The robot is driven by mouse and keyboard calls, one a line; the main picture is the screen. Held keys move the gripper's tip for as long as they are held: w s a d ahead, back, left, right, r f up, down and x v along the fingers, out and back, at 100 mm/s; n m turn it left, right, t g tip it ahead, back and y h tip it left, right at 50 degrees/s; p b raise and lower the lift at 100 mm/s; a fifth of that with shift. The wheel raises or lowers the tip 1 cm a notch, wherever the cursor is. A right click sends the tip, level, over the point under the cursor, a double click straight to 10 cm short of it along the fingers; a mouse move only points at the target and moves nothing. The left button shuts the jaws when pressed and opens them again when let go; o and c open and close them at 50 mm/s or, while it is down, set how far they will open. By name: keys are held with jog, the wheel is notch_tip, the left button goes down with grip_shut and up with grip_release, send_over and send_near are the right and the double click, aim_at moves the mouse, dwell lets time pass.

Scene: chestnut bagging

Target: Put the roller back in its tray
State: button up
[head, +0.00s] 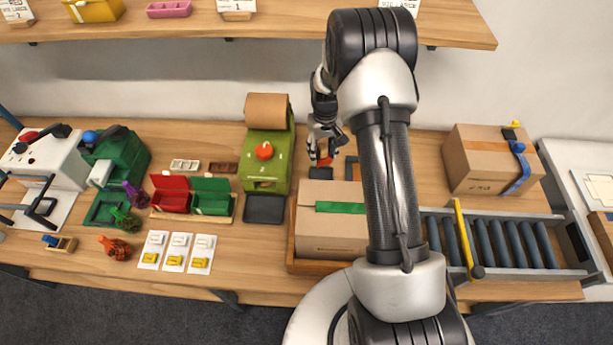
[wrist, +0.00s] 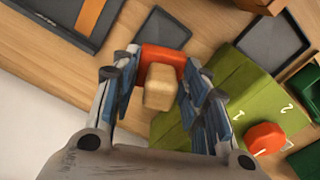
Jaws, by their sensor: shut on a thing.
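The roller (wrist: 162,78) has a red part and a pale wooden block-shaped part. My gripper (wrist: 160,90) is shut on it, with the blue-grey fingers on both sides. In the head view my gripper (head: 323,150) is behind the cardboard box, with the roller's red part (head: 324,162) showing below the fingers. A small dark tray (head: 320,173) lies just below the roller in the picture. It also shows beyond the roller in the wrist view (wrist: 159,30). The roller appears above the table, apart from this tray. Which tray is the roller's own is not marked.
A green machine with an orange knob (head: 266,173) stands to the left, with another dark tray (head: 265,209) before it. A taped cardboard box (head: 331,220) stands in front of my gripper. A dark panel (head: 352,168) lies to the right, partly hidden by my arm.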

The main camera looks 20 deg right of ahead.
aim_at(323, 162)
notch_tip(323, 162, down, 6)
jog(key=shift+d+r+b, duration=0.15)
jog(key=shift+b, duration=0.25)
jog(key=shift+f, duration=2.05)
jog(key=shift+b, duration=0.35)
jog(key=shift+s+f+b, duration=0.2)
jog(key=shift+f+b, duration=0.35)
jog(key=shift+f, duration=0.1)
jog(key=shift+c, duration=0.8)
jog(key=o, duration=1.1)
jog(key=shift+w, duration=0.15)
